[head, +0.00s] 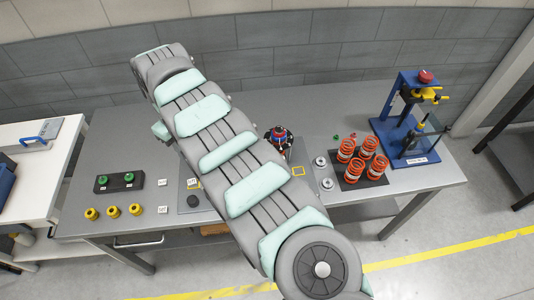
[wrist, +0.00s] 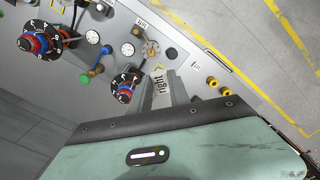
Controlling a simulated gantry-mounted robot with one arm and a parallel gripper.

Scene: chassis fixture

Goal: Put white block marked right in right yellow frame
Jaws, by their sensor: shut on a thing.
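The white block marked right (wrist: 158,84) is between the fingers of my gripper (wrist: 170,87) in the wrist view, its black lettering facing the camera. My gripper is shut on it. The fingers hide part of the block, and I cannot tell its height above the grey table. In the head view my arm hides the gripper and the block. The right yellow frame (head: 298,170) is an outlined square on the table, just right of my arm. Another yellow frame (head: 193,184) lies left of my arm, with a white marked block (head: 191,181) at it.
A red and blue part (head: 279,137) stands close to the right frame. Orange springs (head: 354,168) on a dark plate and a blue press (head: 408,125) stand further right. Yellow bushings (head: 113,211) and a dark tray with green parts (head: 117,182) are at the left.

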